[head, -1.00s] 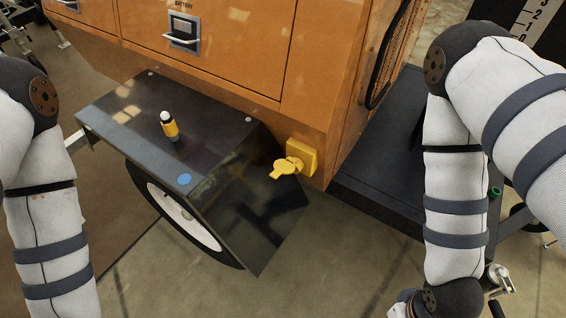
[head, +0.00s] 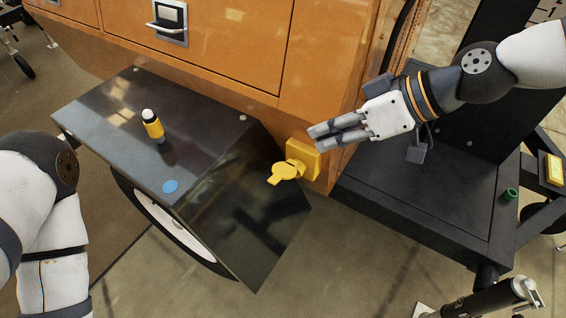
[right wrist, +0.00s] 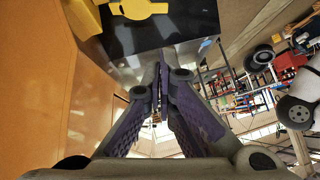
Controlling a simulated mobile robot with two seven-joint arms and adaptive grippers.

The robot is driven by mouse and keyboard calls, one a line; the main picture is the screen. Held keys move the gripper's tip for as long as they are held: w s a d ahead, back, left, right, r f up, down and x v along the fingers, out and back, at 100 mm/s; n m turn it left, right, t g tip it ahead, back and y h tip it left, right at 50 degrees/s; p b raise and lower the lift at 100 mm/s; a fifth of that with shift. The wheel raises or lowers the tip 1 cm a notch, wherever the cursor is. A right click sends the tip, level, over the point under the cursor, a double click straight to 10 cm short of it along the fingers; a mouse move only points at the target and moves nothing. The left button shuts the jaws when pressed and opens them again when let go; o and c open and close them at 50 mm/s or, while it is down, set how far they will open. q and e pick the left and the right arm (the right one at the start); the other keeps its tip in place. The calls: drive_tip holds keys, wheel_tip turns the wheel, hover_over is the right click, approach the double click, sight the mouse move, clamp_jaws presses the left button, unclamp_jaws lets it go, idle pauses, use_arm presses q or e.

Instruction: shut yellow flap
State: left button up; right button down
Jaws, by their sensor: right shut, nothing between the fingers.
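The yellow flap (head: 283,172) juts out from its square yellow socket box (head: 304,154), low on the orange cabinet's corner, so it stands open. My right gripper (head: 318,134) is shut and empty. In the head view its fingertips appear just above and right of the box; I cannot tell whether they touch it. In the right wrist view the flap (right wrist: 142,8) shows at the top edge, beyond the closed fingertips (right wrist: 160,65), with part of the box (right wrist: 84,18) to its left. My left arm shows at the left, but its gripper is out of view.
The black fender (head: 240,205) over the wheel lies left of and below the flap, with a yellow-and-black post (head: 153,126) on top. A black trailer deck (head: 425,195) is at the right. The orange cabinet wall (head: 322,85) rises behind the box.

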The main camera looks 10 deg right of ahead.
drive_tip(key=b, duration=0.2)
hover_over(280, 179)
drive_tip(key=d, duration=0.1)
drive_tip(key=f, duration=0.6)
drive_tip(key=shift+w+d+f, duration=0.15)
drive_tip(key=shift+w+f, duration=0.05)
drive_tip(key=shift+w, duration=0.2)
drive_tip(key=shift+s+a+f, duration=0.1)
drive_tip(key=shift+a+f, duration=0.05)
drive_tip(key=shift+f, duration=0.5)
drive_tip(key=shift+s+a+f, duration=0.1)
drive_tip(key=shift+a+f, duration=0.1)
drive_tip(key=shift+f, duration=0.4)
drive_tip(key=shift+s+a+f, duration=0.1)
drive_tip(key=shift+a+f, duration=0.05)
drive_tip(key=shift+f, duration=0.5)
use_arm(q)
drive_tip(key=s+f, duration=0.2)
drive_tip(key=shift+f+g, duration=0.35)
drive_tip(key=shift+g, duration=0.05)
drive_tip(key=shift+r, duration=0.1)
drive_tip(key=shift+a+r, duration=0.2)
use_arm(e)
drive_tip(key=shift+s+a+f, duration=0.1)
drive_tip(key=shift+s+a, duration=0.05)
